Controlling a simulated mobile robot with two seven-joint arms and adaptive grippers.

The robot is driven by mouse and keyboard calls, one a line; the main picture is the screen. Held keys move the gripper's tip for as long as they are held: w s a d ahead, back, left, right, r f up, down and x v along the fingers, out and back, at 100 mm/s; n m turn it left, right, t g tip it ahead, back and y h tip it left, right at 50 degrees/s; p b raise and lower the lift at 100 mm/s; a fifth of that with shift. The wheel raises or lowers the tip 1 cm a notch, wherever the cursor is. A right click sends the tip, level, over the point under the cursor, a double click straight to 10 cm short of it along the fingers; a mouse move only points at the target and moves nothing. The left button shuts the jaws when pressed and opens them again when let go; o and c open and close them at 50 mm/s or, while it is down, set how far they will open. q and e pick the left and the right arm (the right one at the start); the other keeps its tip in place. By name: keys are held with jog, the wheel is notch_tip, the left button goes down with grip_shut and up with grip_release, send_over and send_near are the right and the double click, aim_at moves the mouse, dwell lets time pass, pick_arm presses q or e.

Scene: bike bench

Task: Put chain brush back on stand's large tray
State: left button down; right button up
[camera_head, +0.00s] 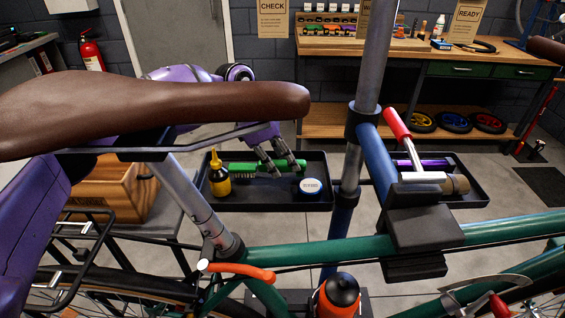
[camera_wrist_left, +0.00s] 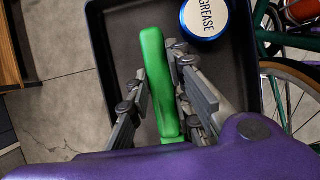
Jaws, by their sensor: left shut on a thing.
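The chain brush (camera_head: 262,167), with a green handle and dark bristles at its left end, is in my left gripper (camera_head: 280,165). The fingers close on the handle from both sides; the green handle (camera_wrist_left: 154,80) lies between them in the left wrist view. The brush is over the back part of the stand's large black tray (camera_head: 265,207), roughly level. I cannot tell whether it touches the tray floor. The tray also shows under the gripper in the left wrist view (camera_wrist_left: 115,20). My right gripper is not in view.
The brown saddle (camera_head: 150,105) and green bike frame (camera_head: 340,251) are in front. A smaller tray (camera_head: 470,199) is at the right.

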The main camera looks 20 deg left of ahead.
pick_arm(q)
jog(key=shift+f, duration=0.3)
jog(key=shift+f, duration=0.2)
jog(key=c, duration=1.6)
grip_release()
jog(key=shift+r, duration=0.1)
jog(key=shift+r, duration=0.35)
jog(key=v, duration=1.1)
jog(key=shift+a+r, duration=0.1)
jog(key=shift+r, duration=0.1)
